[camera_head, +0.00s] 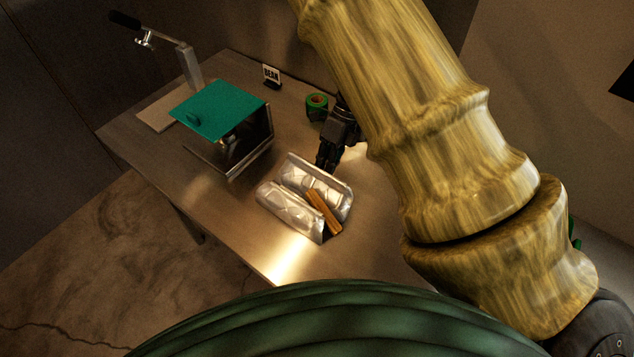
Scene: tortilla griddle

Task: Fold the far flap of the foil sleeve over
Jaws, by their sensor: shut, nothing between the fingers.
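The foil sleeve (291,212) lies on the table as a silvery, creased piece with raised flaps. Its far flap (323,172) stands up along the back edge, and a near flap lies at the front left. A brown stick-like piece (323,211) lies across its right part. My gripper (325,166) is shut and empty, pointing down at the far flap. From this view I cannot tell whether the fingertips touch the flap. My arm comes in from the upper right and hides the table behind it.
A box with a teal lid (221,109) stands left of the sleeve. Behind it is a press with a lever (188,66) on a pale board (160,112). The table front (275,262) is clear.

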